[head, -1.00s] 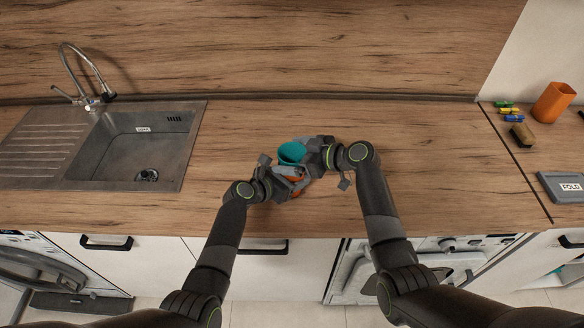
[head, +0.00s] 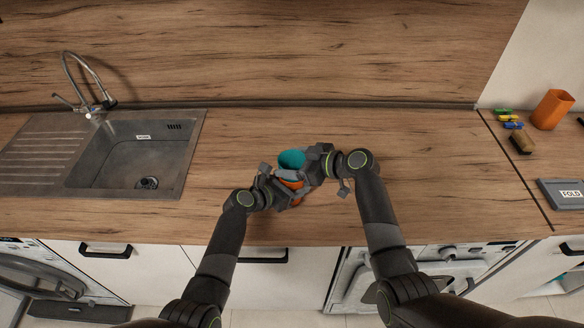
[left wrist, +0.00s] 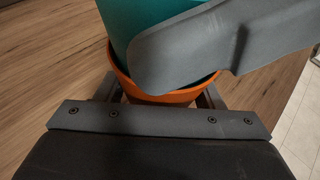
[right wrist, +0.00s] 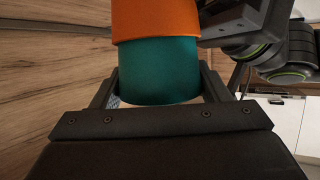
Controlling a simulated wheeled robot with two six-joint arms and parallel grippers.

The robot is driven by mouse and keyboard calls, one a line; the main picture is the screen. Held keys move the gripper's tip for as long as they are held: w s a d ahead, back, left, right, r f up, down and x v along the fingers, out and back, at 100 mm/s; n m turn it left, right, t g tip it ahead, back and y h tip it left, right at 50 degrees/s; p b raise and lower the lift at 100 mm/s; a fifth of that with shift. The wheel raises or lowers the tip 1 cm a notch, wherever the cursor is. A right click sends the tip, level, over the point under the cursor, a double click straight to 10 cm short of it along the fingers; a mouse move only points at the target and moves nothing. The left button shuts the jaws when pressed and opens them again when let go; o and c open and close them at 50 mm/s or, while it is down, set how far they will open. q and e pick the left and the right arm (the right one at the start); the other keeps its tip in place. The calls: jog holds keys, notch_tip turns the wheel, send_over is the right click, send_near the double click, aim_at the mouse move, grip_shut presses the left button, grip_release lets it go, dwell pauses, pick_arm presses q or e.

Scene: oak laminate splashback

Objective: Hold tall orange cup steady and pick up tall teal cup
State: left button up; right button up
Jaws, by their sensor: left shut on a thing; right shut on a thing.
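The tall teal cup (head: 291,159) stands nested in the tall orange cup (head: 291,184), its upper part above the orange rim. In the left wrist view the teal wall (left wrist: 150,22) rises out of the orange cup (left wrist: 122,72), partly hidden by a grey finger of my right gripper. My left gripper (head: 284,190) is shut on the orange cup from the front left. My right gripper (head: 305,168) is shut on the teal cup from the right. In the right wrist view the teal cup (right wrist: 160,72) sits between its fingers, with the orange cup (right wrist: 155,18) beyond.
A steel sink (head: 135,150) with a tap (head: 85,85) is at the left. At the far right are an orange container (head: 553,109), several small coloured items (head: 512,118), a brown block (head: 522,143) and a FOLD sign (head: 566,194). The counter (head: 430,160) between is clear.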

pick_arm(q)
jog(key=o, duration=1.1)
jog(key=shift+c, duration=0.2)
pick_arm(e)
notch_tip(320, 180, up, 10)
pick_arm(q)
jog(key=v, duration=1.2)
